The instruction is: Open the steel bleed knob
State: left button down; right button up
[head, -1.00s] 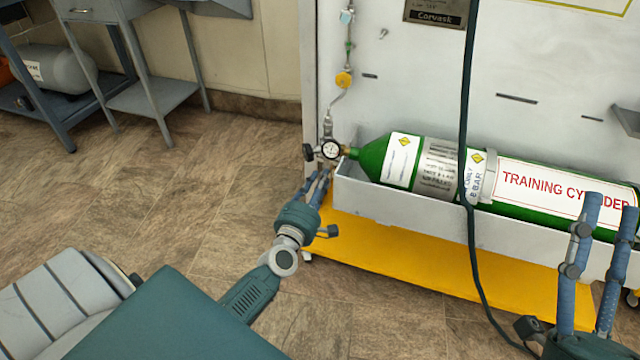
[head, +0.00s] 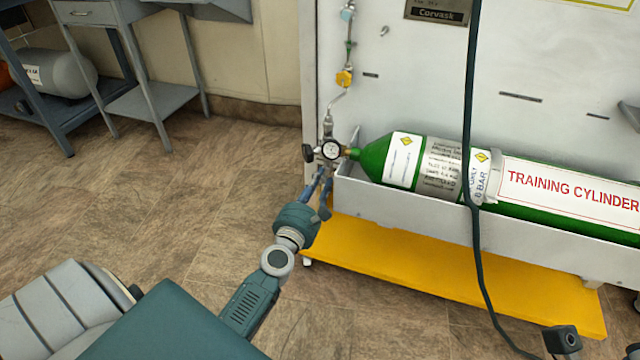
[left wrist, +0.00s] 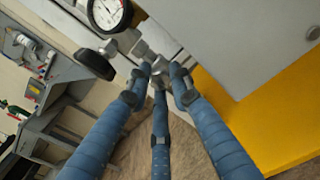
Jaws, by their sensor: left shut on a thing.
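The regulator with its round white gauge (head: 331,150) sits at the valve end of the green training cylinder (head: 375,158). A black knob (head: 308,153) sticks out on its left side. My left gripper (head: 324,173) reaches up from below to the underside of the regulator. In the left wrist view the gauge (left wrist: 108,12) and the black knob (left wrist: 95,64) are at the upper left. There the fingers of my left gripper (left wrist: 160,78) close around the small steel bleed knob (left wrist: 158,70), which they partly hide. The fingers of my right gripper are out of view.
The cylinder lies in a grey trough (head: 420,213) above a yellow base (head: 440,265). A dark hose (head: 470,110) hangs in front of it. A yellow fitting (head: 344,78) sits on the pipe above the regulator. The floor at left is clear up to the grey stand.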

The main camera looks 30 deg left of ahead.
pick_arm(q)
jog(key=shift+s+f+n, duration=0.1)
jog(key=shift+f+n, duration=0.05)
jog(key=shift+n, duration=0.15)
jog(key=c, duration=1.5)
grip_release()
jog(key=shift+c, duration=0.2)
jog(key=v, duration=1.2)
